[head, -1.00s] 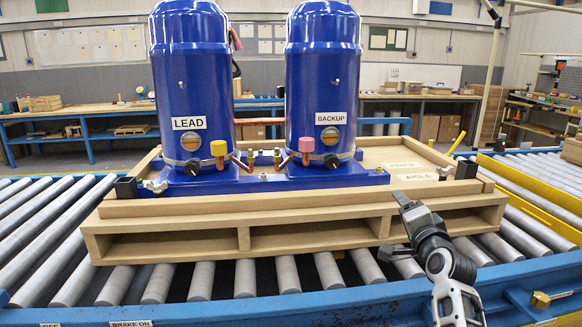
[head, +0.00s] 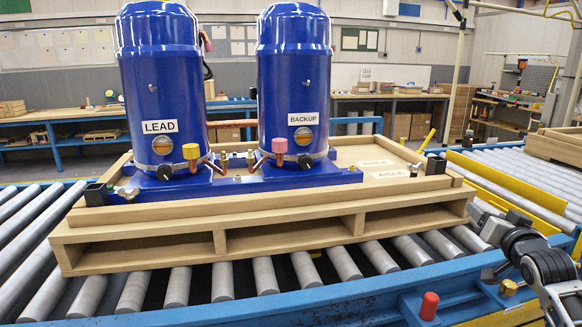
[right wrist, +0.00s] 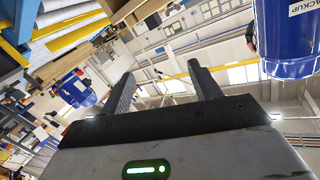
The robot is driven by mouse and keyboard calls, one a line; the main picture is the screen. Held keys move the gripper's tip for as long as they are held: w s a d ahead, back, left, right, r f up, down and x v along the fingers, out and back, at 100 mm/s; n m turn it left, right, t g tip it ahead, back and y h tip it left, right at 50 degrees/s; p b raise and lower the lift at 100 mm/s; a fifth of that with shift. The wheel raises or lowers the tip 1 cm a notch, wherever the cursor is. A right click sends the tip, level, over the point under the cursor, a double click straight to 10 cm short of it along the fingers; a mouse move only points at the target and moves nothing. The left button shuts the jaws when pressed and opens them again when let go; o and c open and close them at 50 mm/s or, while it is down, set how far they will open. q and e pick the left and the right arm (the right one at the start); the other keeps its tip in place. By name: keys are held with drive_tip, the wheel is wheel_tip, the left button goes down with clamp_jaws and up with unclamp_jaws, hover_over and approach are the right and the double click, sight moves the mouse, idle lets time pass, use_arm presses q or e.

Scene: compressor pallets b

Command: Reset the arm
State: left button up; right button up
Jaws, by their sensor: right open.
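My right gripper (head: 492,228) is at the lower right of the head view, to the right of the pallet's corner and above the conveyor's blue side rail. In the right wrist view its two fingers (right wrist: 160,85) stand apart with nothing between them. The right arm comes in from the lower right corner. The blue LEAD compressor (head: 164,100) and the blue BACKUP compressor (head: 293,90) stand upright on the wooden pallet (head: 290,232). Part of the BACKUP compressor (right wrist: 288,40) also shows at the upper right of the right wrist view. My left gripper is not in view.
The pallet rests on a roller conveyor (head: 226,282) with a blue front rail (head: 370,297). A red knob (head: 429,306) stands on the front rail near my right arm. Another wooden pallet (head: 556,144) sits at the far right, past a yellow rail (head: 510,192).

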drive_tip(key=s+a+f+n+g+y, duration=0.2)
drive_tip(key=s+a+f+n, duration=0.35)
drive_tip(key=f, duration=0.55)
drive_tip(key=s+a+f+n+g+y, duration=0.2)
drive_tip(key=s+a+f+n, duration=0.1)
drive_tip(key=s+a+f, duration=0.65)
drive_tip(key=s+a+f+n+g+y, duration=0.1)
drive_tip(key=s+a+f+n+g, duration=0.1)
drive_tip(key=s+a+f, duration=0.35)
drive_tip(key=s+a+f+n+g+y, duration=0.1)
drive_tip(key=s+a+f+n, duration=0.15)
drive_tip(key=s+f, duration=0.65)
drive_tip(key=s+a+r+m, duration=0.1)
drive_tip(key=a+r+m, duration=0.2)
drive_tip(key=a, duration=0.6)
drive_tip(key=shift+a+m+y, duration=0.3)
drive_tip(key=shift+m+y, duration=0.1)
drive_tip(key=shift+m, duration=0.4)
drive_tip(key=shift+c, duration=0.3)
